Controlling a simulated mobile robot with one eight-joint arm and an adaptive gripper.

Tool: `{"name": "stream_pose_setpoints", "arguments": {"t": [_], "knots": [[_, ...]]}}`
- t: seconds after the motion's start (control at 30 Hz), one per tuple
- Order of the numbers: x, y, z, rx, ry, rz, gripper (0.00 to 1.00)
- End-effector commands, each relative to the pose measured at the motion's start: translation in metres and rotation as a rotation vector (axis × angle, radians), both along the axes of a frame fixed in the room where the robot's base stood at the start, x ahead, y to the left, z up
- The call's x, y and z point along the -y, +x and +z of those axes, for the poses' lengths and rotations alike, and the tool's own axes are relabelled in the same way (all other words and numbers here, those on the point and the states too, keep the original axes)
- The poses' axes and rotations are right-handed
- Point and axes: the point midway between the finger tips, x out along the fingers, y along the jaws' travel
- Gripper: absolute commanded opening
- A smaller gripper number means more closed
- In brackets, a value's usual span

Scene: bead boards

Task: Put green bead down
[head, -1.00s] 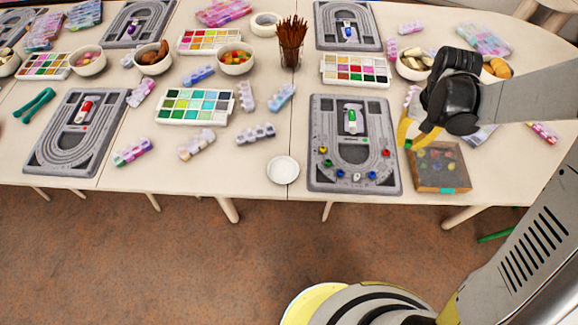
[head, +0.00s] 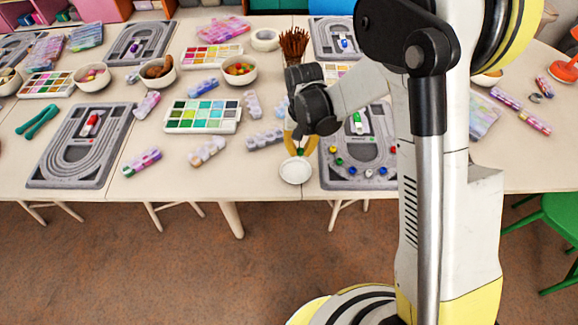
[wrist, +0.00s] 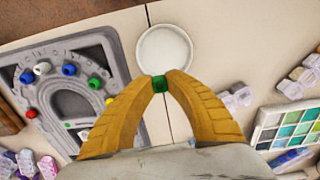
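My gripper (wrist: 160,84) is shut on the green bead (wrist: 160,83), which sits between its two yellow fingertips in the wrist view. In the head view my gripper (head: 299,147) is above the table, by the upper edge of a small white round dish (head: 295,172). The dish (wrist: 165,50) appears empty in the wrist view, just beyond the bead. The bead appears held above the table; its exact height is hard to tell. The grey bead board (wrist: 117,63) lies to the left of the fingers in the wrist view, with several coloured beads on it.
A paint palette (head: 203,116) and several bead strips lie left of the gripper. A cup of brown sticks (head: 294,46) stands behind it. My arm hides the right part of the near bead board (head: 330,172). The table's front edge runs close below the dish.

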Motion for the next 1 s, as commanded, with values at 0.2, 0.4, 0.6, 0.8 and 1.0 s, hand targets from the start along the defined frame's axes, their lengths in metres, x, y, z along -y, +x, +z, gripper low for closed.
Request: {"name": "stream_pose_setpoints", "arguments": {"t": [0.2,0.4,0.6,0.8,1.0], "knots": [[-0.026,0.0,-0.017,0.0,0.0,0.0,0.07],[-0.027,0.0,-0.037,0.0,0.0,-0.001,0.07],[-0.027,0.0,-0.058,0.0,0.0,-0.001,0.05],[-0.027,0.0,-0.056,0.0,0.0,-0.001,0.05],[-0.027,0.0,-0.063,0.0,0.0,-0.001,0.18]]}}
